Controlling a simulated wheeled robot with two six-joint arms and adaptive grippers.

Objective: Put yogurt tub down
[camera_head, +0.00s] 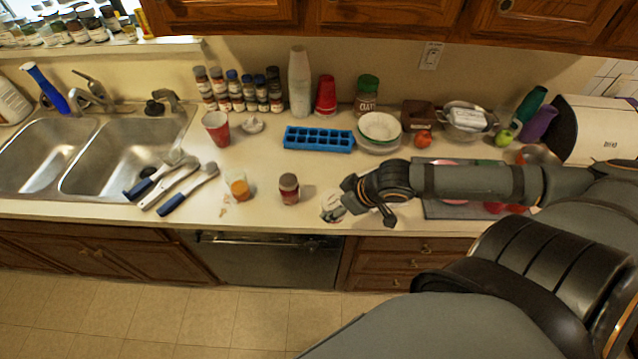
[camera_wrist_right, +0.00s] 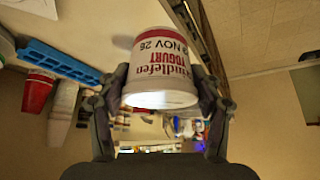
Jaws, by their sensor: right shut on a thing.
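The yogurt tub (camera_wrist_right: 163,62) is white with red lettering and a date print. My right gripper (camera_wrist_right: 163,90) is shut on it, with a finger on each side. In the head view the tub (camera_head: 329,208) shows small beside my right gripper (camera_head: 345,205), over the front part of the counter. The gripper hides part of it there. I cannot tell whether its base touches the counter. My left gripper is not in view.
A dark-lidded jar (camera_head: 289,188) stands left of the tub, and an orange-filled glass (camera_head: 239,186) farther left. A blue ice tray (camera_head: 319,139) and stacked bowls (camera_head: 380,127) lie behind. The counter's front edge (camera_head: 300,232) is close. Bare counter separates jar and tub.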

